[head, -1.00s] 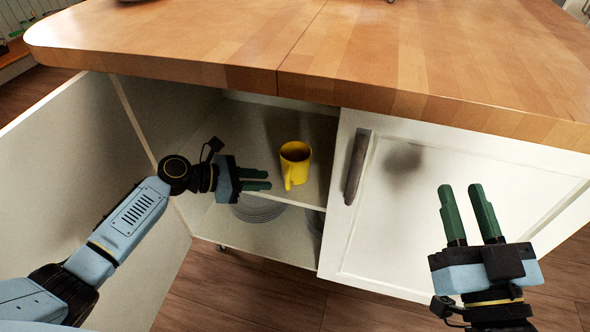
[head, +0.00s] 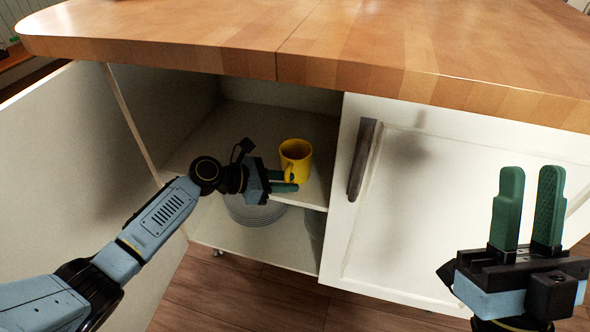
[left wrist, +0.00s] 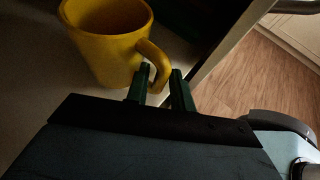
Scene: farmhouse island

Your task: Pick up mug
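The yellow mug (head: 295,158) stands upright on the shelf inside the open cabinet, its handle facing the front. My left gripper (head: 286,182) has reached into the cabinet and is at the handle side of the mug. In the left wrist view, the mug (left wrist: 106,45) is close, and its handle reaches between the two green fingers of my left gripper (left wrist: 160,88). The fingers are apart with a gap; whether either touches the handle I cannot tell. My right gripper (head: 529,205) is open and empty in front of the closed cabinet door.
The wooden countertop (head: 330,40) overhangs the cabinet. The open door (head: 60,170) is on the left; the closed door (head: 440,200) with a dark handle (head: 361,160) is on the right. Stacked plates (head: 255,212) lie below the shelf (head: 316,190).

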